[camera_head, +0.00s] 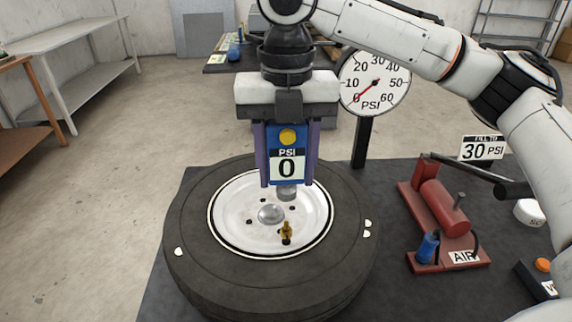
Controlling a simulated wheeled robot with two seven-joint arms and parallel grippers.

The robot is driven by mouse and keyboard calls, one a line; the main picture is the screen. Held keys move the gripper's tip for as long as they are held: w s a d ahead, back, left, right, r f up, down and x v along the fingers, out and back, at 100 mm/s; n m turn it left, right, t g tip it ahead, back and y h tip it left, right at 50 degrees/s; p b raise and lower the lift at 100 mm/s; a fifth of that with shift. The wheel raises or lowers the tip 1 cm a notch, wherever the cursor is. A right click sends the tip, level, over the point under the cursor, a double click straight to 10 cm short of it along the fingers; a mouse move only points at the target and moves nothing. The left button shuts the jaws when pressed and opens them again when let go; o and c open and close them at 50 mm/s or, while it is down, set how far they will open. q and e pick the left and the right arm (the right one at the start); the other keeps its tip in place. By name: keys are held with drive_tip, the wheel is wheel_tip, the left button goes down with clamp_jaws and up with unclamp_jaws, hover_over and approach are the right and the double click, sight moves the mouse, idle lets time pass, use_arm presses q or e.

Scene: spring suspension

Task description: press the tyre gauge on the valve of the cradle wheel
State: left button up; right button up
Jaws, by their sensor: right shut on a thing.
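The cradle wheel (190,235) lies flat, a black tyre around a white rim. A small brass valve (287,231) stands up from the near part of the rim, right of the silver hub cap. My right gripper (287,180) points down above the wheel, its purple fingers shut on the blue tyre gauge (287,152). The gauge's display reads PSI 0, and its grey lower end hangs over the rim. The gauge looks apart from the valve, which shows clear below it in the picture. My left gripper is not in view.
A dial (376,83) on a post behind the wheel reads near 0 PSI. A sign (482,148) says fill to 30 PSI. A red air pump (440,208) marked AIR stands to the right on the dark mat. Tables (70,40) stand at the back left.

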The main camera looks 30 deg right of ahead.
sight(286, 200)
drive_tip(key=shift+f, duration=2.9)
drive_tip(key=shift+f, duration=0.55)
drive_tip(key=shift+r, duration=3.05)
